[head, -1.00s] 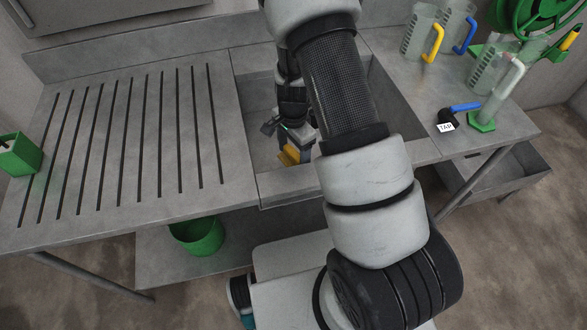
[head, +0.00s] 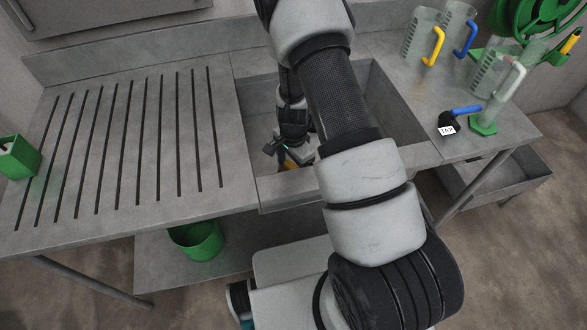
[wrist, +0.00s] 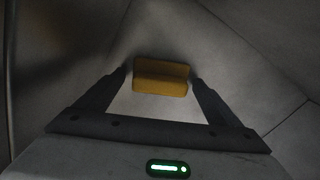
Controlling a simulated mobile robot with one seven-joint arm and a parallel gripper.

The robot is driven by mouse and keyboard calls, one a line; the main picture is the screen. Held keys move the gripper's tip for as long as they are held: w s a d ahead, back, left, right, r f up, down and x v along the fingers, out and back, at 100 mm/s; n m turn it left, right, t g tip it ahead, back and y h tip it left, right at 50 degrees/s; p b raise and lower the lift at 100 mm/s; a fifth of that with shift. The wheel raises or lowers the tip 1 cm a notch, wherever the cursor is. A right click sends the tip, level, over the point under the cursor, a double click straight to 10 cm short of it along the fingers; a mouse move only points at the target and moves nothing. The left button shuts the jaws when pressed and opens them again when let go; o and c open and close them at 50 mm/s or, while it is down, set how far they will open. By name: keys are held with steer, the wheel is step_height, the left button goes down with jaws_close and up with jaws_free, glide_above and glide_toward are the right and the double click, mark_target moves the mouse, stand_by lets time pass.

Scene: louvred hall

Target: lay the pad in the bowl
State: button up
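The pad (wrist: 161,78) is a yellow-brown block. In the wrist view it sits between my two fingertips, with a finger against each end. My gripper (head: 300,158) is shut on it, down inside the sink bowl (head: 397,105) near its front wall. The wrist view shows grey bowl surfaces beyond the pad; I cannot tell if the pad touches the floor.
A slotted drainboard (head: 130,145) lies left of the bowl, with a green box (head: 18,158) at its far left. Clear jugs (head: 420,38), a tap lever (head: 462,108) and a green hose reel (head: 525,15) are at the right. A green bucket (head: 197,240) stands below.

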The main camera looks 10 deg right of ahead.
steer(key=s+a+r+n+t+y+p, duration=0.1)
steer(key=s+r+n, duration=0.2)
steer(key=r, duration=1.4)
steer(key=s+a+r+n+t+p, duration=0.1)
steer(key=s+r+n+t, duration=0.2)
steer(key=r, duration=1.5)
steer(key=s+d+r+n+t+h, duration=0.1)
steer(key=s+d+r+n, duration=0.1)
steer(key=s+r+n, duration=0.5)
steer(key=s+r, duration=0.3)
steer(key=s, duration=0.2)
steer(key=shift+s+n+t, duration=0.15)
steer(key=shift+n+t, duration=0.15)
steer(key=shift+s+d, duration=0.1)
steer(key=shift+d, duration=0.05)
